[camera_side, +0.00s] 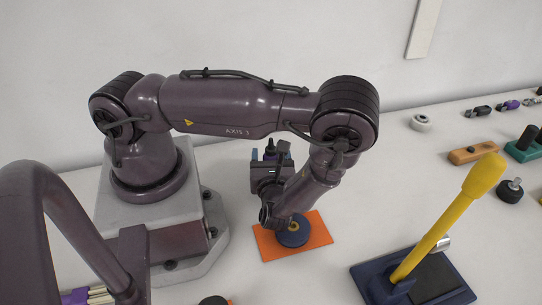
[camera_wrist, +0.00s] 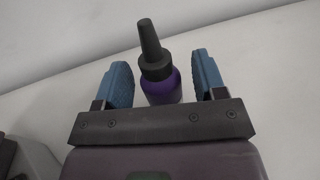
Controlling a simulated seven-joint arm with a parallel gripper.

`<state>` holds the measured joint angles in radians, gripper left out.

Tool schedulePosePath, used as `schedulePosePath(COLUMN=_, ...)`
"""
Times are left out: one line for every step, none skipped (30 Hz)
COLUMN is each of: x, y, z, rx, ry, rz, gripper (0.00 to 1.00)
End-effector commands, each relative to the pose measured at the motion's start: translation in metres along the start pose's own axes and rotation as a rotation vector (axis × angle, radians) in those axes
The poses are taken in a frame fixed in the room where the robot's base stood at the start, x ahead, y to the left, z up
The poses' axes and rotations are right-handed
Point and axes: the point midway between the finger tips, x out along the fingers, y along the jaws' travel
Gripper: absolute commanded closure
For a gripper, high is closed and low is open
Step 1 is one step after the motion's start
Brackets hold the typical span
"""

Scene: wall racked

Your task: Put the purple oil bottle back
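The purple oil bottle (camera_wrist: 160,88) has a dark cap and a tapered nozzle. In the wrist view it stands between the two blue fingers of my gripper (camera_wrist: 162,80), with a gap showing on each side. My gripper is open around it. In the side view my gripper (camera_side: 271,156) is beyond my wrist, and the bottle's dark nozzle and a little purple (camera_side: 270,149) show between the fingers. The bottle's base is hidden in both views, so I cannot tell what it rests on.
An orange mat (camera_side: 265,243) with a dark blue round piece (camera_side: 293,234) lies under my wrist. A navy stand (camera_side: 373,284) with a tall yellow handle (camera_side: 443,225) is at the front right. Small tools, an orange block (camera_side: 472,152) and a green block (camera_side: 522,150) line the right.

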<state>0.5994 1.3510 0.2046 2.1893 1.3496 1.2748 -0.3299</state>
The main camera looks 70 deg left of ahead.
Motion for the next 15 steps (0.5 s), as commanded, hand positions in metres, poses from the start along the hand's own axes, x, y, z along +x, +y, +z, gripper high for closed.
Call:
schedulePosePath(x=0.000, y=0.000, z=0.000, rx=0.000, ry=0.000, rz=0.000, gripper=0.36)
schedulePosePath(x=0.000, y=0.000, z=0.000, rx=0.000, ry=0.000, rz=0.000, gripper=0.36)
schedulePosePath(x=0.000, y=0.000, z=0.000, rx=0.000, ry=0.000, rz=0.000, gripper=0.36)
schedulePosePath(x=0.000, y=0.000, z=0.000, rx=0.000, ry=0.000, rz=0.000, gripper=0.36)
schedulePosePath(x=0.000, y=0.000, z=0.000, rx=0.000, ry=0.000, rz=0.000, gripper=0.36)
schedulePosePath(x=0.000, y=0.000, z=0.000, rx=0.000, ry=0.000, rz=0.000, gripper=0.36)
schedulePosePath(x=0.000, y=0.000, z=-0.001, rx=0.000, ry=0.001, rz=0.001, gripper=0.36)
schedulePosePath(x=0.000, y=0.000, z=-0.001, rx=0.000, ry=0.001, rz=0.002, gripper=0.36)
schedulePosePath(x=-0.003, y=0.000, z=-0.001, rx=-0.001, ry=0.002, rz=-0.001, gripper=0.36)
schedulePosePath(x=-0.007, y=-0.001, z=-0.001, rx=-0.001, ry=0.001, rz=-0.003, gripper=0.36)
schedulePosePath(x=-0.011, y=-0.001, z=-0.001, rx=-0.002, ry=0.001, rz=-0.004, gripper=0.36)
schedulePosePath(x=-0.018, y=-0.001, z=-0.001, rx=-0.002, ry=0.002, rz=-0.004, gripper=0.36)
schedulePosePath(x=-0.024, y=-0.001, z=-0.001, rx=-0.002, ry=0.003, rz=-0.005, gripper=0.36)
schedulePosePath(x=-0.030, y=-0.001, z=-0.001, rx=-0.002, ry=0.003, rz=-0.005, gripper=0.36)
schedulePosePath(x=-0.039, y=-0.002, z=-0.002, rx=-0.003, ry=0.003, rz=-0.005, gripper=0.36)
